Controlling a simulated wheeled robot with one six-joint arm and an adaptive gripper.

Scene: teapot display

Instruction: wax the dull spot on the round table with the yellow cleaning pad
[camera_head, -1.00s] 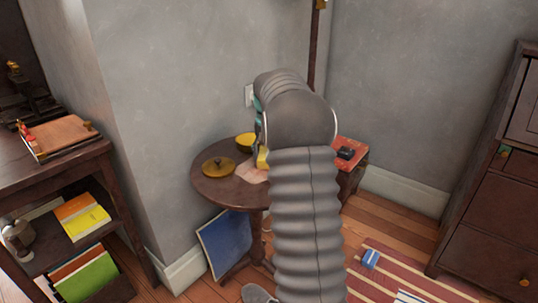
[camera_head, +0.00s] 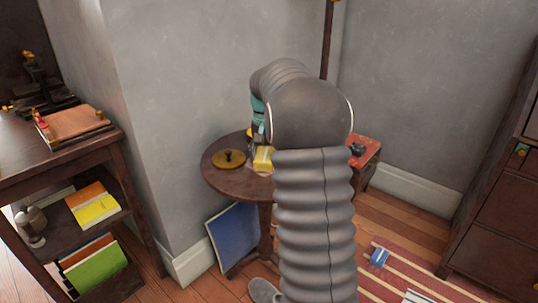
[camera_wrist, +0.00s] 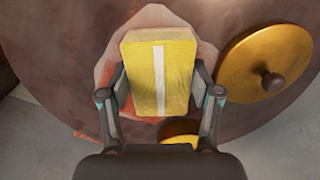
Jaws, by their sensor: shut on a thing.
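The yellow cleaning pad (camera_wrist: 145,75) with a white stripe is held between the two fingers of my gripper (camera_wrist: 158,88) in the wrist view. It also shows in the head view (camera_head: 263,159), over the round table (camera_head: 228,186). The dull spot (camera_wrist: 108,74) is a pale, irregular patch on the dark red-brown tabletop (camera_wrist: 60,60). The pad covers much of the patch, and pale edges show around it. I cannot tell whether the pad touches the tabletop. My arm hides the right part of the table in the head view.
A round brass lid (camera_wrist: 265,62) with a dark knob lies beside the patch and also shows in the head view (camera_head: 229,158). A yellow bowl-like thing (camera_wrist: 180,139) is near my gripper. A blue panel (camera_head: 232,238) leans below the table. Walls stand close behind.

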